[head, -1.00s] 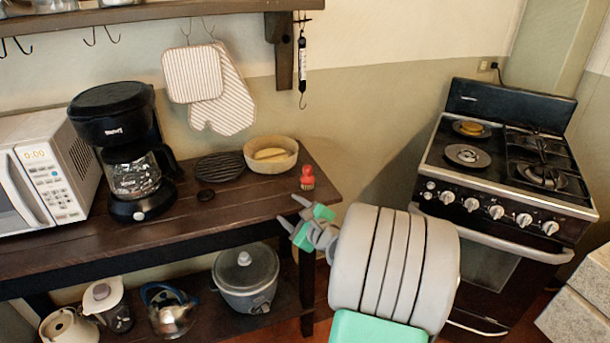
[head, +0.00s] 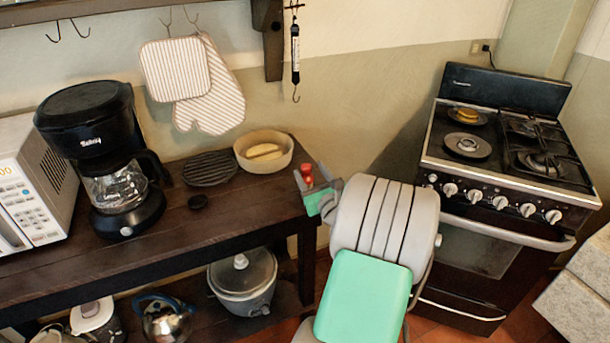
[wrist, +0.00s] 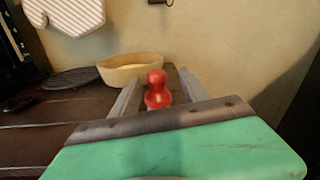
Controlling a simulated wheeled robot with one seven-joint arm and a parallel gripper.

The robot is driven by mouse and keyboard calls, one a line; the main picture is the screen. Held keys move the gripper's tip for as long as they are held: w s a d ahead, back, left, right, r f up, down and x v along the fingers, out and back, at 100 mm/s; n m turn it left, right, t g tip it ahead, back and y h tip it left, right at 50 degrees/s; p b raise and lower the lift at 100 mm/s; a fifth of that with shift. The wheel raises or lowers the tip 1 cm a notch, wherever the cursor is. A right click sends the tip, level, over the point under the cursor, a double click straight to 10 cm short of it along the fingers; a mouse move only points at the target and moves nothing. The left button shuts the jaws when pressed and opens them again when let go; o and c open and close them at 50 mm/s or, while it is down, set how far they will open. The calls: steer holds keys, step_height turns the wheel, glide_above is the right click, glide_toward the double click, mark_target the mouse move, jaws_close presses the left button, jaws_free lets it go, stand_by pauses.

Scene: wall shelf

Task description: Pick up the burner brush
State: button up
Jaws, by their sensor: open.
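The burner brush (head: 307,172) is a small red knobbed thing standing upright at the right end of the dark wooden table. In the wrist view the brush (wrist: 157,92) shows between the two grey fingers, its lower part hidden behind the gripper's edge. My gripper (head: 312,170) is open, with one finger on each side of the brush in the picture. In the wrist view my gripper (wrist: 159,76) is not closed on it. I cannot tell whether either finger touches it.
A tan bowl (head: 246,160) with something yellow inside stands just left of the brush. A dark round grate (head: 208,168), a coffee maker (head: 120,190) and a microwave (head: 40,190) are further left. The stove (head: 500,200) stands to the right, beyond a gap.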

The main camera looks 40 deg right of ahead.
steer(key=x, duration=0.4)
steer(key=shift+w+a, duration=0.2)
steer(key=shift+w, duration=0.25)
steer(key=shift+w+d, duration=0.2)
steer(key=shift+w, duration=0.15)
steer(key=shift+c, duration=0.3)
jaws_close()
